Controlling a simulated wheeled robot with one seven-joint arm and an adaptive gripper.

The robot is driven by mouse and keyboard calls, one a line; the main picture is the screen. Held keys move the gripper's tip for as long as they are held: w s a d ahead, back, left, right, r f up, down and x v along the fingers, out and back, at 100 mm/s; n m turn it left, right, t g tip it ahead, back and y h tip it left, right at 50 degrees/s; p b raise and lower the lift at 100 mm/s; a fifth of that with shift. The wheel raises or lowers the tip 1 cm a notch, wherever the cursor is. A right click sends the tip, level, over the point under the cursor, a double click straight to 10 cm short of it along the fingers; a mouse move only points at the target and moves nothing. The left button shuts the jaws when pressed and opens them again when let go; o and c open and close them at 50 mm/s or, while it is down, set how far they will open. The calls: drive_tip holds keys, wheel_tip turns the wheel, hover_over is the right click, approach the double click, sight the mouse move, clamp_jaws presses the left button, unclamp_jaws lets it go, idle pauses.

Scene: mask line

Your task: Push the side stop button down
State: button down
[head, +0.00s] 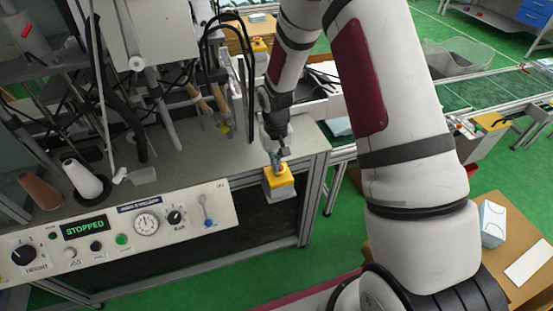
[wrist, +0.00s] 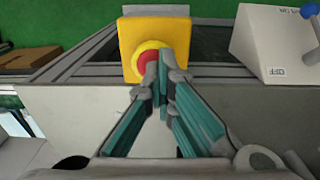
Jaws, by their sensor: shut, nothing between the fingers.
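The side stop button is a red cap on a yellow box (head: 279,187) at the right front corner of the machine table. In the wrist view the red button (wrist: 148,62) sits in a yellow ring on the yellow box (wrist: 128,35). My gripper (head: 278,163) is shut and empty, with its fingertips at the button in the head view. In the wrist view the fingertips of my gripper (wrist: 163,62) overlap the right part of the red cap. I cannot tell whether they touch it.
The control panel (head: 190,207) with knobs and a gauge lies left of the box. Thread cones (head: 85,180) and cables stand on the machine table (head: 190,170). A cardboard box (head: 520,220) is at the right. Green floor (head: 345,215) lies in front.

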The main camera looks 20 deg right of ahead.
drive_tip(key=shift+s+f, duration=0.25)
drive_tip(key=shift+f, duration=0.15)
wheel_tip(320, 180, up, 15)
drive_tip(key=shift+w, duration=0.3)
drive_tip(key=s+r+t, duration=0.1)
drive_tip(key=s+r, duration=0.4)
drive_tip(key=r, duration=0.4)
drive_tip(key=s+r+t, duration=0.2)
drive_tip(key=s+r, duration=0.4)
drive_tip(key=r, duration=0.2)
drive_tip(key=s+r+t, duration=0.1)
drive_tip(key=s+r, duration=0.2)
drive_tip(key=s, duration=0.4)
drive_tip(key=s+r+t, duration=0.1)
drive_tip(key=s+r, duration=0.2)
drive_tip(key=s, duration=0.4)
drive_tip(key=shift+d, duration=0.35)
